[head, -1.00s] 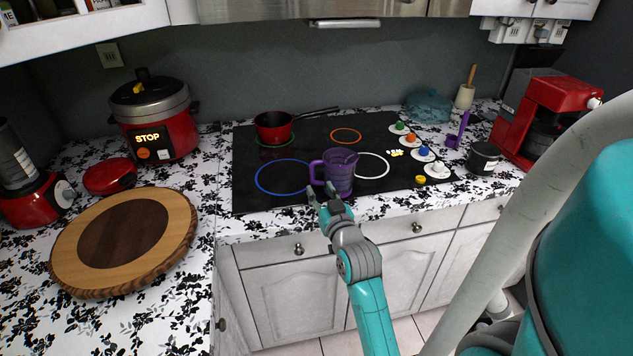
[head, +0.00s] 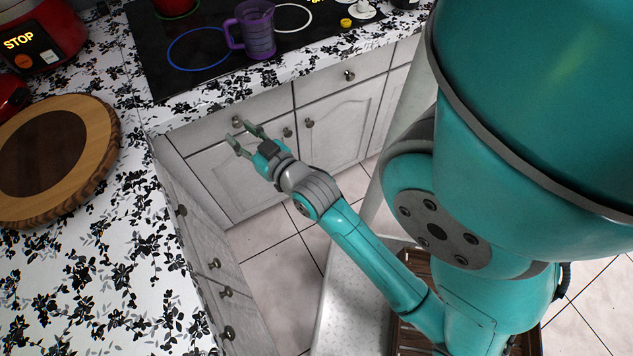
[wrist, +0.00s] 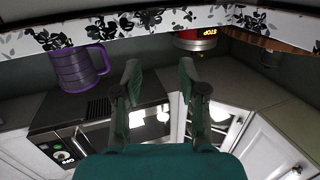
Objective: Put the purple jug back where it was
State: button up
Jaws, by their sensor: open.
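The purple jug (head: 256,30) stands upright on the black cooktop (head: 190,78), close to its front edge. It is between the blue ring and the white ring, with its handle to the left in the head view. My gripper (head: 245,137) is open and empty, apart from the jug. It is in front of the white cabinet fronts and shows lower in the picture than the counter edge. In the wrist view the purple jug (wrist: 76,68) is at the upper left, left of my open fingers (wrist: 165,85), with nothing between them.
A round wooden board (head: 105,155) lies on the patterned counter at left, with the red cooker (head: 50,30) behind it. A red pot (head: 175,8) is at the top edge. Drawers and knobs line the cabinet (head: 225,185) near my gripper. Tiled floor (head: 265,270) shows below.

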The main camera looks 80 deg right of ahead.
jog(key=s+a+f+n+y, duration=0.4)
jog(key=s+a, duration=0.5)
jog(key=a, duration=0.6)
jog(key=s+a+n+y, duration=0.2)
jog(key=s+a+y, duration=0.3)
jog(key=s, duration=0.7)
jog(key=shift+a+r+n, duration=0.3)
jog(key=shift+a+r, duration=0.1)
jog(key=shift+a, duration=0.45)
jog(key=shift+d, duration=0.1)
